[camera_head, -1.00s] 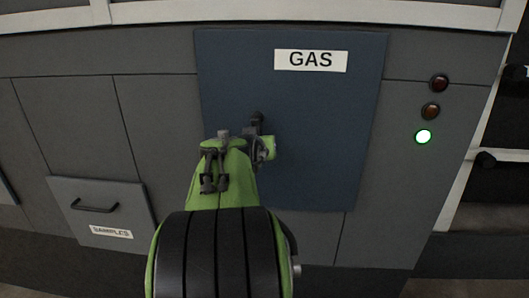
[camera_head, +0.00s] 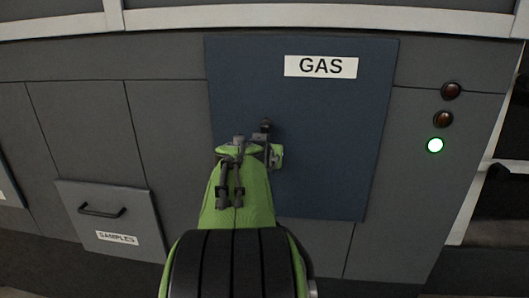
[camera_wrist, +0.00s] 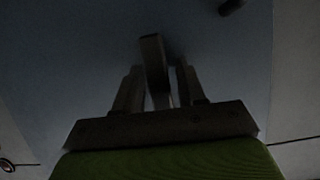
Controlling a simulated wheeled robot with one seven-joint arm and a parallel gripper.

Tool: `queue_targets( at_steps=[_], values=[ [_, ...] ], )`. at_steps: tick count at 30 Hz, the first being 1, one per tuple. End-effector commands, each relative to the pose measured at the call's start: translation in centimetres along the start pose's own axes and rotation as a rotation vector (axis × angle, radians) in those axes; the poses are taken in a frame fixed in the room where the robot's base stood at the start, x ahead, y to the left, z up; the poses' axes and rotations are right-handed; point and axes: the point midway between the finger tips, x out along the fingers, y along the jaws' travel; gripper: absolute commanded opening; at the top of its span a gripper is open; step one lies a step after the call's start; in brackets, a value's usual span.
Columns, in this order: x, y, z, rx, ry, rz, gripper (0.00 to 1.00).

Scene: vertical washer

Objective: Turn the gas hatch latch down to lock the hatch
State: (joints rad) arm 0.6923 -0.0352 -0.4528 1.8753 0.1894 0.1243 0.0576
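The gas hatch is a blue panel (camera_head: 335,150) with a white GAS label, flush in the grey front in the head view. Its dark latch (camera_head: 266,125) shows just above my gripper (camera_head: 262,147), which hides the latch's lower part. In the wrist view, a dark upright bar, apparently the latch (camera_wrist: 153,58), stands between the two fingers of my gripper (camera_wrist: 160,85). The fingers are apart, one on each side of the bar, with a narrow gap at the right. Whether the left finger touches it is too dark to tell.
A SAMPLES drawer (camera_head: 106,218) with a dark handle is at lower left. In the wrist view, a dark rod-like end (camera_wrist: 230,6) shows at the top edge.

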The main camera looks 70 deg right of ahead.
Motion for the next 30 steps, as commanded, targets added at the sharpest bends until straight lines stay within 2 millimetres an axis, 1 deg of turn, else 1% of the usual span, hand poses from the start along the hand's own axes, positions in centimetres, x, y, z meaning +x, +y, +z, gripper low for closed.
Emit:
queue_targets(
  at_steps=[8,11,14,24,27,30],
  values=[
    [0.0,0.0,-0.1,-0.002,0.002,0.001,0.49],
    [-0.5,0.0,-0.1,-0.001,0.003,0.0,0.49],
    [-2.2,-0.1,-0.2,0.001,0.005,-0.004,0.49],
    [-11.7,0.0,-0.2,0.0,0.006,-0.004,0.49],
    [-13.9,0.0,-0.2,-0.001,0.005,-0.002,0.49],
    [-15.2,0.0,-0.1,-0.001,0.003,-0.001,0.49]
  ],
)
